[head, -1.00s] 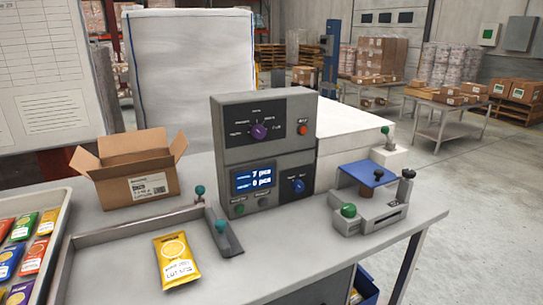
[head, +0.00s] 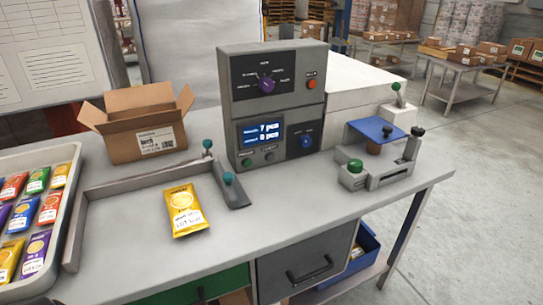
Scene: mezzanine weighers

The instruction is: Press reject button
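The grey control box (head: 268,52) stands upright on the table. A red-orange button (head: 311,84) is at the right of its upper panel, beside a purple knob (head: 266,85). Below the lit display (head: 262,134) are a green button (head: 246,162) and a dark button (head: 269,157). The small labels are too blurred to tell which button is reject. The display shows two lines, 7 pcs and 0 pcs. A blue knob (head: 306,141) is to the right of the display. Neither of my grippers is in view.
A yellow packet (head: 184,210) lies in the low-walled area in front of the box, near green-knobbed levers (head: 229,179). A packet tray (head: 66,212) is at left, an open carton (head: 137,125) behind, and a blue-plate press (head: 376,130) at right. Drawers (head: 307,262) are below.

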